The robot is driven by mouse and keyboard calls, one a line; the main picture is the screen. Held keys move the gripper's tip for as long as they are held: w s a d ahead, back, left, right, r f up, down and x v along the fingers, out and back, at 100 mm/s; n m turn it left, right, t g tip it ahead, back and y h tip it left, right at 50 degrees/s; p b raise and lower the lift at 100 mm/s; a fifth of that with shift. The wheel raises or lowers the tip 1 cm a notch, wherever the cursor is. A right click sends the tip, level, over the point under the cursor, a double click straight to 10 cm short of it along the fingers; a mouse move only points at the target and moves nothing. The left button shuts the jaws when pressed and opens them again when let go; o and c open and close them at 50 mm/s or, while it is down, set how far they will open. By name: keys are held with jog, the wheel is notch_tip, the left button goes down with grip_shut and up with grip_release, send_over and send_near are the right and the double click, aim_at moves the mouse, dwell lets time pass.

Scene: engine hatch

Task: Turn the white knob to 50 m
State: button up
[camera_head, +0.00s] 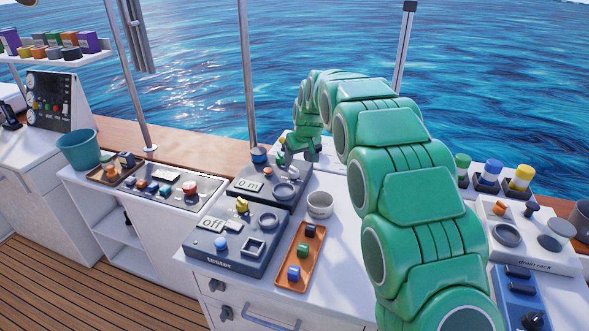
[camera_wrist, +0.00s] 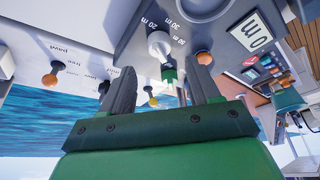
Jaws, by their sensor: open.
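The white knob (camera_wrist: 159,44) stands on a grey panel in the wrist view, with labels 20 m, 30 m and 50 m printed around it.
An orange knob (camera_wrist: 203,57) stands close right of the white knob. In the head view, the tester (camera_head: 225,263), an orange tray (camera_head: 290,283) and a white cup (camera_head: 320,205) stand near my arm.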

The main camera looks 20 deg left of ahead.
aim_at(294, 169)
jog(key=shift+x, duration=3.4)
jog(key=shift+c, duration=0.3)
jog(key=c, duration=1)
